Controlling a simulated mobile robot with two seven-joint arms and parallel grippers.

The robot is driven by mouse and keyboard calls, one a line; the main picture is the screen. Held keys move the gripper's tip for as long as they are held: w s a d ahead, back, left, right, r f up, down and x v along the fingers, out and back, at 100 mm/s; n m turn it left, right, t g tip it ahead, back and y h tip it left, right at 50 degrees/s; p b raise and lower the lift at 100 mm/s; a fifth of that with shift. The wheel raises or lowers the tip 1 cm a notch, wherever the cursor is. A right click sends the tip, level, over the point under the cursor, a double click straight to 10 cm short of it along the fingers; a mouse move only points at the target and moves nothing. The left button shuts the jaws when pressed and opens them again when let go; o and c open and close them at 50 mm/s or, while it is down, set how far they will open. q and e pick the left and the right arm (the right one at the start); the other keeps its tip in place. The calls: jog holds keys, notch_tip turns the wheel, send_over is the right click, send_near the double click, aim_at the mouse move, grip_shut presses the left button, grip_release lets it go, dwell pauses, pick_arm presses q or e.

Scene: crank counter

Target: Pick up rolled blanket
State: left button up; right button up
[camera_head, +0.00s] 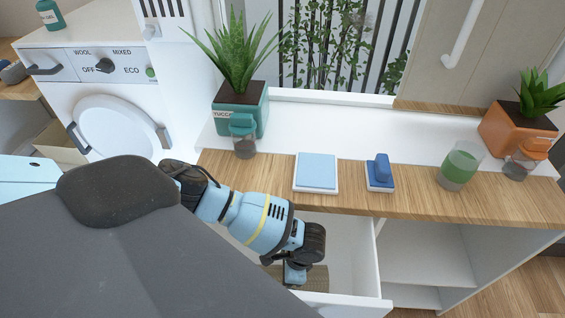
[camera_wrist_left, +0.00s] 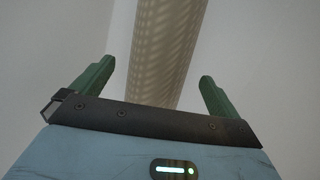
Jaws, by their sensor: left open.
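The rolled blanket (camera_wrist_left: 168,50) is a beige, ribbed cylinder in the left wrist view. It runs from the top of the picture down between the fingers of my left gripper (camera_wrist_left: 157,90). The fingers are green, open, and stand on either side of the roll with a gap at each side. In the head view my left gripper (camera_head: 294,275) reaches down into an open white drawer (camera_head: 352,250). A brownish bit of the blanket (camera_head: 318,276) shows beside it there; the rest is hidden by my arm. My right gripper is in neither view.
The drawer's front edge (camera_head: 345,304) and walls surround the gripper. On the wooden counter (camera_head: 410,203) above are a light-blue square box (camera_head: 316,172), a blue stamp-like object (camera_head: 380,171), a green glass (camera_head: 459,166) and potted plants. A washing machine (camera_head: 105,95) stands at left.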

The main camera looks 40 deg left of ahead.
pick_arm(q)
jog(key=shift+x, duration=1.95)
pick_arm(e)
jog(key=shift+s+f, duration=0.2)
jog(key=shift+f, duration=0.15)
pick_arm(q)
jog(key=shift+c, duration=0.4)
jog(key=c, duration=1.1)
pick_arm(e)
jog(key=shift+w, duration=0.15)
pick_arm(q)
jog(key=shift+r, duration=0.1)
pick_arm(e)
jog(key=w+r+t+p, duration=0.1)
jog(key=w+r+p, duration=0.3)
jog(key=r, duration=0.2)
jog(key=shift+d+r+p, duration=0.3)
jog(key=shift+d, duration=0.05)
pick_arm(q)
notch_tip(320, 180, up, 28)
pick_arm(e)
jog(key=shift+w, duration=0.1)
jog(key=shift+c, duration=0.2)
